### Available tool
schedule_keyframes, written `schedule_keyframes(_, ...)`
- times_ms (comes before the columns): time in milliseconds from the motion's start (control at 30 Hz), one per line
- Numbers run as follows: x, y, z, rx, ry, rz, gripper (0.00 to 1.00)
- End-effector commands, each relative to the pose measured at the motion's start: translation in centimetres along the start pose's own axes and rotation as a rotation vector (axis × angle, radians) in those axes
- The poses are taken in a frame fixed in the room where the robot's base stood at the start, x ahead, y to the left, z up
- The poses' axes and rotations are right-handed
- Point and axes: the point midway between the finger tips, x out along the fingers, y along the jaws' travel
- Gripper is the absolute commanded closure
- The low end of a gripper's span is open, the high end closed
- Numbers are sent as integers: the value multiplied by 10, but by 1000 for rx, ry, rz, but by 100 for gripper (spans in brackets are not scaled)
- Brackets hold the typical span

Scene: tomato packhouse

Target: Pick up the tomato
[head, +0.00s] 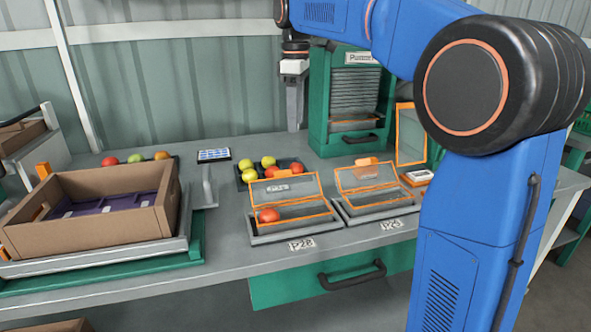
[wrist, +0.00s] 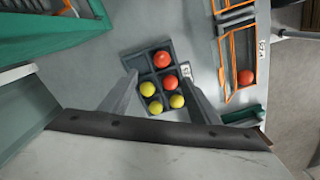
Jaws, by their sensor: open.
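A dark divided tray (head: 240,178) holds several red and yellow tomatoes in the middle of the bench; it also shows in the wrist view (wrist: 135,60). Red tomatoes (wrist: 162,59) and yellow tomatoes (wrist: 147,89) sit in its cells. Another red tomato (head: 268,215) lies in the orange-framed bin labelled P28, and shows at the right of the wrist view (wrist: 246,77). The frames do not show which tomato is meant. My gripper (head: 295,128) points down above and behind the tray. In the wrist view its fingers (wrist: 165,90) are open and empty, either side of the tray.
A cardboard box (head: 100,235) stands at the left, with a row of tomatoes (head: 135,158) behind it. A second orange-framed bin (head: 370,202) is right of P28. A green cabinet (head: 345,100) stands at the back.

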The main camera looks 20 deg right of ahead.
Motion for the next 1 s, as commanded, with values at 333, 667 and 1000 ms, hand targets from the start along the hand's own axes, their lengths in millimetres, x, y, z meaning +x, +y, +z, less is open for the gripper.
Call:
schedule_keyframes(333, 59, -1, 1, 0, -1, -1, 44)
schedule_keyframes(667, 83, -1, 1, 0, 0, 0, 44)
schedule_keyframes(1000, 124, -4, 2, 0, 0, -1, 44)
